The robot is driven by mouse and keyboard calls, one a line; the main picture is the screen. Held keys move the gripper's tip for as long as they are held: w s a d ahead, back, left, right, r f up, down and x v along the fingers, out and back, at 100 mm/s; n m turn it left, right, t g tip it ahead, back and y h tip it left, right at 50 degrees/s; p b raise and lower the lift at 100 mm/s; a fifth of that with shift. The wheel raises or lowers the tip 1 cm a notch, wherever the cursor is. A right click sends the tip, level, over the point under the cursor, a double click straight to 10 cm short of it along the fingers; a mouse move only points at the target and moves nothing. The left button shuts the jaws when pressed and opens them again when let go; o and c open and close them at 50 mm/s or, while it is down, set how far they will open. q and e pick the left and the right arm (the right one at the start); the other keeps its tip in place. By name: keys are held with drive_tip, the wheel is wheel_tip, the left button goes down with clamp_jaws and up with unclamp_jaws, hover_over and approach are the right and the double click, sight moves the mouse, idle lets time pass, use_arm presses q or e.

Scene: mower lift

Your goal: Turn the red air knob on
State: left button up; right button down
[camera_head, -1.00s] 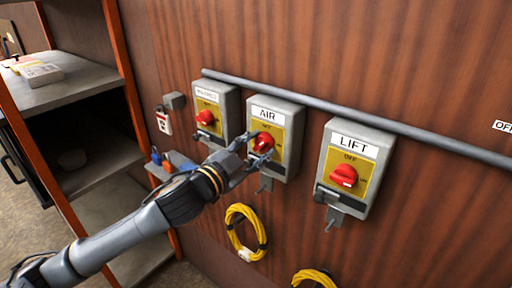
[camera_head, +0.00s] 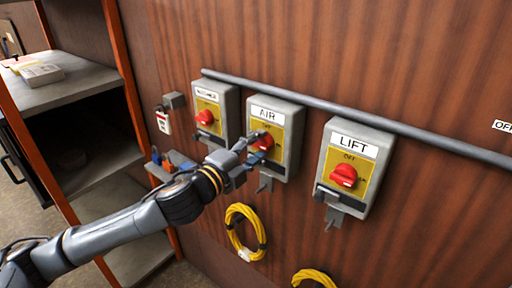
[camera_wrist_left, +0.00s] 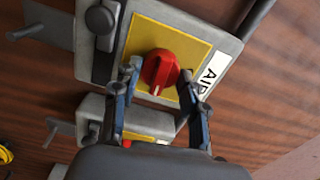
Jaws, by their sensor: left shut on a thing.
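The red air knob (camera_head: 266,143) sits on the yellow plate of the grey AIR box (camera_head: 290,106), the middle of three wall boxes. My left gripper (camera_head: 258,145) reaches it from the lower left and partly covers it. In the left wrist view, the fingers (camera_wrist_left: 160,76) are shut on the red knob (camera_wrist_left: 160,70), one on each side. A pale mark shows at the knob's lower end there. My right gripper is not in view.
A box with a red knob (camera_head: 205,117) stands left of the AIR box, and the LIFT box (camera_head: 358,140) stands right. A grey pipe (camera_head: 320,108) runs above them. Yellow coiled cable (camera_head: 238,240) hangs below. A shelf unit (camera_head: 75,85) stands at the left.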

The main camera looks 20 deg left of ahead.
use_arm(q)
drive_tip(key=shift+a+r+m, duration=0.1)
drive_tip(key=shift+r+m, duration=0.15)
drive_tip(key=shift+m, duration=0.25)
drive_tip(key=o, duration=1)
drive_tip(key=shift+w, duration=0.1)
drive_tip(key=shift+o, duration=0.9)
drive_tip(key=shift+w+f, duration=0.15)
drive_tip(key=shift+f, duration=0.05)
drive_tip(key=v, duration=1.2)
